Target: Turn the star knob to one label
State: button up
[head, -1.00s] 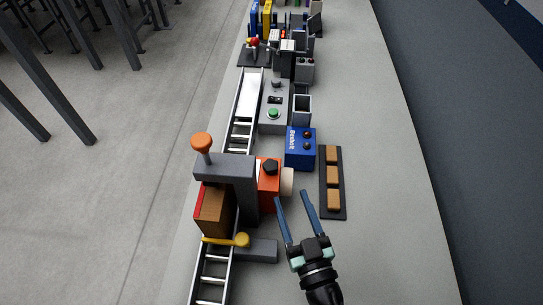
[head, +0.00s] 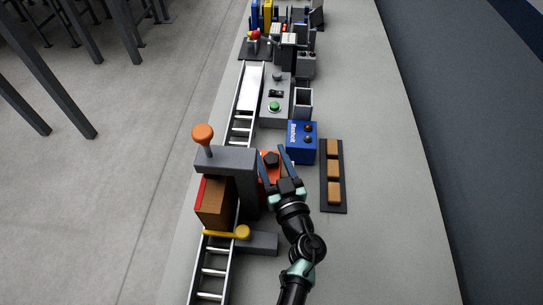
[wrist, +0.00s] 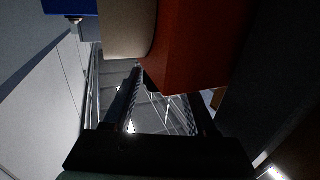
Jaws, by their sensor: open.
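The black star knob (head: 271,159) sits on top of the orange box (head: 265,177), beside the grey press frame. No labels around it can be read. My gripper (head: 270,151) is open and empty; in the head view its two blue fingers lie on either side of the knob, but I cannot tell their height or whether they touch it. In the wrist view, the orange box (wrist: 190,50) fills the upper middle beyond the open fingers (wrist: 168,80), with a cream round part (wrist: 128,28) at its left. The knob does not show there.
The grey press frame (head: 225,160) with an orange-topped handle (head: 203,134) stands close left, over the ladder-like conveyor (head: 210,268). A blue box (head: 301,143) stands just beyond my gripper. A dark tray (head: 333,203) with brown blocks lies right. The bench right of it is clear.

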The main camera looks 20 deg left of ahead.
jog(key=shift+c, duration=0.3)
grip_shut()
jog(key=shift+r+m+t+h, duration=0.15)
jog(key=shift+m+t+h, duration=0.35)
jog(key=shift+h, duration=0.2)
jog(key=shift+m+h, duration=0.3)
jog(key=shift+h, duration=0.1)
jog(key=shift+o, duration=0.3)
grip_release()
jog(key=shift+w+y, duration=0.1)
jog(key=shift+y, duration=0.2)
